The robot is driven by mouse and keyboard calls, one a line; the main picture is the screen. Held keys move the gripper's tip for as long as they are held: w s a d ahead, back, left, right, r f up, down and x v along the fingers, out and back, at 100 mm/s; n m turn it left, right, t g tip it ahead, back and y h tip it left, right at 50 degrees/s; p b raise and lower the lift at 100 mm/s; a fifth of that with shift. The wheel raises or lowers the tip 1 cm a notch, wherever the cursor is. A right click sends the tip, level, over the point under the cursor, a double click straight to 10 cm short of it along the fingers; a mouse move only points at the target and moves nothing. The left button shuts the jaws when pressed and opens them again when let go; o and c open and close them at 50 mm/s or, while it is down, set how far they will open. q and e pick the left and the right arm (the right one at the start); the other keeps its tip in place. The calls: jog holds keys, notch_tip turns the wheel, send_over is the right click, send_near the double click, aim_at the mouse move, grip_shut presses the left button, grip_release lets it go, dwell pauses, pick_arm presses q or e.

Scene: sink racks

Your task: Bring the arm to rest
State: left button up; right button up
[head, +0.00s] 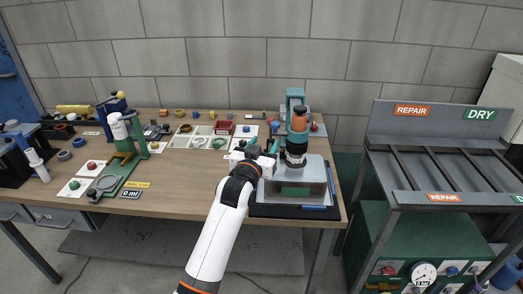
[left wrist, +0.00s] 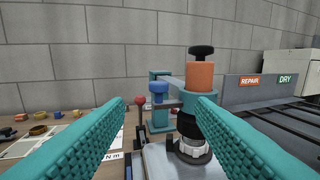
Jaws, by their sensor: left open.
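My left arm reaches in from the bottom of the head view, and its gripper (head: 266,156) is over the right part of the workbench. In the left wrist view the left gripper (left wrist: 163,108) is open, with its two teal textured fingers spread wide and nothing held between them. Ahead of it stands an orange and dark cylinder with a black knob (left wrist: 201,75), upright on a grey metal base; it also shows in the head view (head: 298,133). My right gripper is not in view.
The wooden workbench (head: 190,192) carries a green stand (head: 122,165) and several small parts on cards at left. A grey rack (head: 440,165) with REPAIR and DRY labels stands at right. A block wall is behind. The bench's front middle is clear.

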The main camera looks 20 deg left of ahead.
pick_arm(q)
jog(key=shift+s, duration=0.8)
